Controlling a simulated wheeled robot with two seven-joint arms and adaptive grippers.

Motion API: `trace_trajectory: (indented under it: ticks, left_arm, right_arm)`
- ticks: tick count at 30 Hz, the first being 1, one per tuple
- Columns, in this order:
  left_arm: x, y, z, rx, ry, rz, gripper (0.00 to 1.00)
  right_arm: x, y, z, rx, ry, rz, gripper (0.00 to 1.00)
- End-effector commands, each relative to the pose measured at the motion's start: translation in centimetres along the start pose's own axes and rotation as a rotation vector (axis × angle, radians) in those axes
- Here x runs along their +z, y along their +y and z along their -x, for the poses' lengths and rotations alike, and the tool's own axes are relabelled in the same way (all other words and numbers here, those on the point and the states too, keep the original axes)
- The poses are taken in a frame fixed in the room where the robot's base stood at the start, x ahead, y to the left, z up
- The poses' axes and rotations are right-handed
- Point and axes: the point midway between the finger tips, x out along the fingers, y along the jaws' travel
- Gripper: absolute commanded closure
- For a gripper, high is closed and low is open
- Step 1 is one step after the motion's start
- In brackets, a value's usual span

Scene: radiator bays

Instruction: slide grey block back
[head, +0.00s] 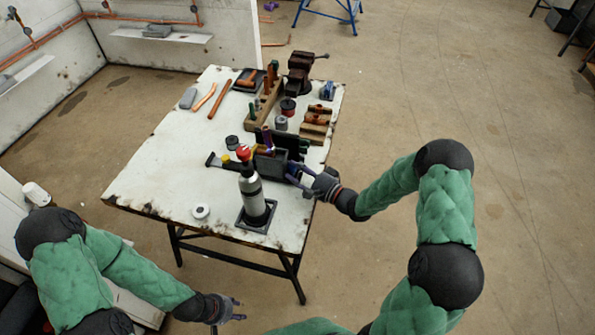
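A small grey block (188,98) lies flat near the table's far left corner. A larger dark grey box-like block (270,163) stands near the table's right edge, partly hidden by the grey bottle (251,190). My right gripper (296,176) is at the right end of this dark block, over the table's edge; its fingertips are partly hidden, so I cannot tell whether it touches or grips. My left gripper (240,309) is low in front of the table, away from everything on it, with its two fingers apart and empty.
The bottle stands in a dark square tray (243,222). A white tape roll (201,211) lies at the front left. A wooden tool rack (264,108), a vise (301,75) and copper pipes (220,99) are at the back. The table's left middle is clear.

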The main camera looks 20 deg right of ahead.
Motion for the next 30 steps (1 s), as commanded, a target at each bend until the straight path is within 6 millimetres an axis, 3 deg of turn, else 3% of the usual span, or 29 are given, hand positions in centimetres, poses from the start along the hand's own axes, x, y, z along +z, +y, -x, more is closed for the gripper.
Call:
trace_trajectory:
  ticks: [1,3,11,30]
  left_arm:
    - [0.0,0.0,0.0,0.0,0.0,0.0,0.6]
    - [0.0,0.0,0.0,0.0,0.0,0.0,0.6]
    - [0.0,0.0,0.0,0.0,0.0,0.0,0.6]
    - [0.0,0.0,0.0,0.0,0.0,0.0,0.6]
  right_arm:
    - [0.0,0.0,0.0,0.0,0.0,0.0,0.8]
    - [0.0,0.0,0.0,0.0,0.0,0.0,1.0]
    - [0.1,-0.2,-0.4,-0.004,-0.002,0.003,1.0]
    - [3.2,-0.5,-8.4,-0.011,-0.001,0.009,1.0]
